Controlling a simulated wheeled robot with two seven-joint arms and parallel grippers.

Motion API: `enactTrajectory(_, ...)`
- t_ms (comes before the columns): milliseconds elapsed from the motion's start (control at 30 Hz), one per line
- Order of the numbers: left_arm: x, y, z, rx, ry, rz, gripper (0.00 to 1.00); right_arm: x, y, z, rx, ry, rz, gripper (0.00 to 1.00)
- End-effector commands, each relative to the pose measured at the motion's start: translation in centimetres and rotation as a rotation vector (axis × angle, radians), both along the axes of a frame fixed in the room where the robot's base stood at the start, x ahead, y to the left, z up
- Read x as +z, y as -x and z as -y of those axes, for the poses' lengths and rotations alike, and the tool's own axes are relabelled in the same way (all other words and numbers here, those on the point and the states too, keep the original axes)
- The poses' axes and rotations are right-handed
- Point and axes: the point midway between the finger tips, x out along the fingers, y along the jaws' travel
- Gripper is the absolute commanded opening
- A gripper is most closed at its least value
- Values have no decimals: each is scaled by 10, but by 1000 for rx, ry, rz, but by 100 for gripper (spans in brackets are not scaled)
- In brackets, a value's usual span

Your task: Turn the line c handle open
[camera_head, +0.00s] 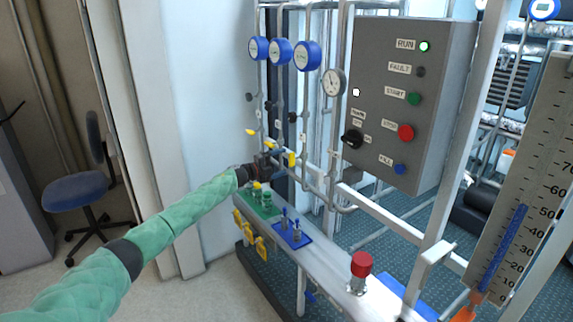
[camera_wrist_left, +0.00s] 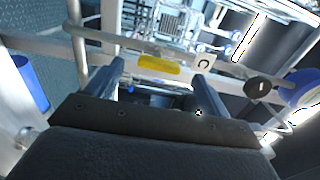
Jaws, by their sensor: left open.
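My left gripper (camera_head: 268,163) is at the pipes behind the bench, and its fingers are hard to make out there. In the left wrist view my left gripper (camera_wrist_left: 158,74) is open, with its two dark fingers apart. A yellow handle (camera_wrist_left: 158,64) shows between the fingertips, lying across the gap; I cannot tell if they touch it. A white label with the letter C (camera_wrist_left: 204,63) is just right of it. In the head view the nearest yellow handle (camera_head: 292,158) is just right of the gripper; its letter is not readable. My right gripper is not in view.
Two more yellow handles (camera_head: 250,131) are on the pipes to the left. A grey control box (camera_head: 375,100) is to the right. Below are a green tray (camera_head: 250,206), a blue tray (camera_head: 280,238) and a red knob (camera_head: 361,264) on the bench.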

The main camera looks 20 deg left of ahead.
Motion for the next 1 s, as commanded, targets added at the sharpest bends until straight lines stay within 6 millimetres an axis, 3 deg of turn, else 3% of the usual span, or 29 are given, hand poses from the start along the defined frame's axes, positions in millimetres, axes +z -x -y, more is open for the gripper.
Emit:
enactTrajectory(300,-1,17,-13,-1,0,0,80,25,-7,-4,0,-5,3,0)
enactTrajectory(833,0,16,-15,11,-1,0,80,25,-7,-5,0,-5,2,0)
enactTrajectory(1000,0,3,-36,140,9,-1,80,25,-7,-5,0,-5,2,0)
